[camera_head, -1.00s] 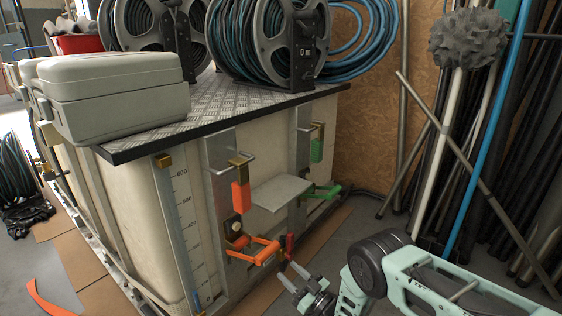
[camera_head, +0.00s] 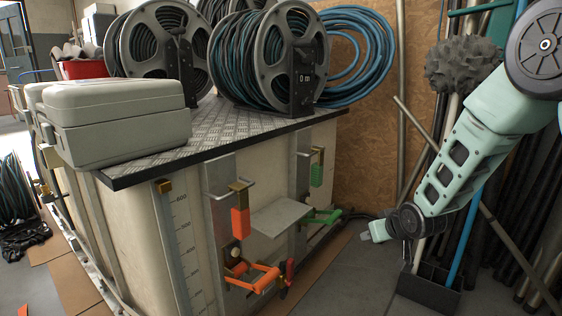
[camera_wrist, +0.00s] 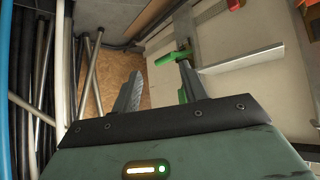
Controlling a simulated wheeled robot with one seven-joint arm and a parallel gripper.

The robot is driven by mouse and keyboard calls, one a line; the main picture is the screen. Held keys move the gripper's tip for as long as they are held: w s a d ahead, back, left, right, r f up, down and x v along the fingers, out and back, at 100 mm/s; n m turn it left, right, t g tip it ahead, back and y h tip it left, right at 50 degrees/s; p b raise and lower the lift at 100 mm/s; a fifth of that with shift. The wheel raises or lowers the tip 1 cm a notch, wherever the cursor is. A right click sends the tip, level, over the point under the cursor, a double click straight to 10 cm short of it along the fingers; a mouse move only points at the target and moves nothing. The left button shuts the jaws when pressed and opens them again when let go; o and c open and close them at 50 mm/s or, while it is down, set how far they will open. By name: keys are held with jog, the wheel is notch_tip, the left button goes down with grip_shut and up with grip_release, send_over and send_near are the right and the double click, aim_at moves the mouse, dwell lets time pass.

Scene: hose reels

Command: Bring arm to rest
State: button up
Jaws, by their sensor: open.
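My gripper (camera_wrist: 158,88) is open in the wrist view, with its two dark fingers apart and nothing between them. In the head view my pale green arm comes in from the upper right and bends down, with its wrist end (camera_head: 385,229) right of the tank. The gripper end there points left and its fingers are hard to make out. It hangs in the open, apart from the tank and the pipes. The wrist view looks past the fingers at the green handle (camera_wrist: 173,57) and the tank side (camera_wrist: 240,90).
A pale tank (camera_head: 140,215) carries a grey case (camera_head: 118,120) and hose reels (camera_head: 277,60). An orange handle (camera_head: 255,278) and green handle (camera_head: 322,216) stick out from its side. Pipes and a brush (camera_head: 465,65) lean at the right.

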jog(key=s+d+r+m+g+h, duration=0.1)
jog(key=s+d+r+g, duration=0.15)
jog(key=s, duration=0.65)
jog(key=s+d+r+m+g, duration=0.1)
jog(key=s+d+r+g, duration=0.15)
jog(key=s, duration=0.65)
jog(key=s+d+r+m+g+h, duration=0.1)
jog(key=s+d+r, duration=0.15)
jog(key=s, duration=0.55)
jog(key=s+a+r+n+g+p, duration=0.1)
jog(key=s+a+r+n+p, duration=0.2)
jog(key=s+a, duration=0.25)
jog(key=s+a+r+n+g+y+p, duration=0.1)
jog(key=s+a+r+n+p, duration=0.2)
jog(key=a, duration=0.4)
jog(key=s+a+r+n+g+p, duration=0.1)
jog(key=s+a+r+n+p, duration=0.15)
jog(key=s+a, duration=0.3)
notch_tip(320, 180, up, 38)
jog(key=p, duration=3.6)
jog(key=shift+w+a+f+m, duration=0.15)
jog(key=shift+w+m, duration=0.15)
jog(key=shift+m, duration=0.05)
